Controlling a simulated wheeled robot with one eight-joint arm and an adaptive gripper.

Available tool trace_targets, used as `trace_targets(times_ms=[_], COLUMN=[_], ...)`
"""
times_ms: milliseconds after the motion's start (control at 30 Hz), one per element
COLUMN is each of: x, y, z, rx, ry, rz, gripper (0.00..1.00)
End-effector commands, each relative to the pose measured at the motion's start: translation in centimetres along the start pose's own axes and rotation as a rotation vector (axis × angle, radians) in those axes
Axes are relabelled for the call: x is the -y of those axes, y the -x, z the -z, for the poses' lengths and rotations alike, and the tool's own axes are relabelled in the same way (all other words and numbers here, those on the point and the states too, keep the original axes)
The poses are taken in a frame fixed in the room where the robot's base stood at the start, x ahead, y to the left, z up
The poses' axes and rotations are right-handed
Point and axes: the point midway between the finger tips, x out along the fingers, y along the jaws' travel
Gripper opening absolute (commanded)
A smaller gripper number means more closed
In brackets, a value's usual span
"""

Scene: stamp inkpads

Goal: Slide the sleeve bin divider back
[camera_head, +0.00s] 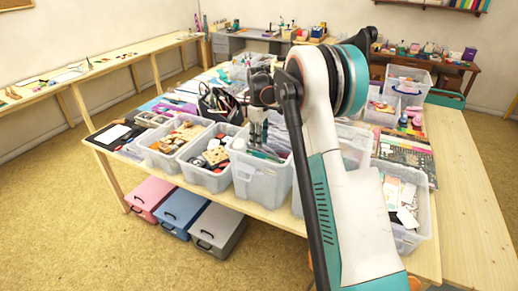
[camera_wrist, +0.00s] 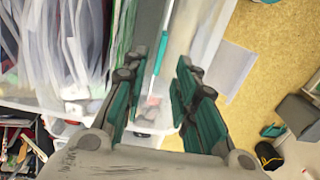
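In the wrist view, a clear bin (camera_wrist: 180,35) holds upright translucent sleeves (camera_wrist: 65,40) at the left. A thin dark green upright sheet (camera_wrist: 122,30) stands at the right end of the sleeves; I cannot tell for sure if it is the divider. My gripper (camera_wrist: 160,75) has its teal-padded fingers apart, over the part of the bin to the right of the sleeves. Nothing is clearly held between them. In the head view my gripper (camera_head: 258,130) points down at a clear bin (camera_head: 258,187) at the table's front edge. My arm hides part of that bin.
Clear bins of small goods stand on both sides, one on the left (camera_head: 209,180) and one on the right (camera_head: 412,238). Pink (camera_head: 150,193), blue (camera_head: 184,209) and grey (camera_head: 217,228) boxes lie below the table. The floor in front is open.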

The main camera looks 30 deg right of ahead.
Motion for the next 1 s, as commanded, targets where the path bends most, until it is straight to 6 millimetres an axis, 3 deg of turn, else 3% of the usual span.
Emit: trace_targets(times_ms=[100, 333, 1000], x=[0.0, 0.0, 0.3], y=[2.4, 5.2, 6.0], z=[0.0, 0.1, 0.0], rx=[0.000, 0.000, -0.002], ry=[0.000, 0.000, -0.003], rz=[0.000, 0.000, -0.003], gripper=[0.27, 0.27, 0.27])
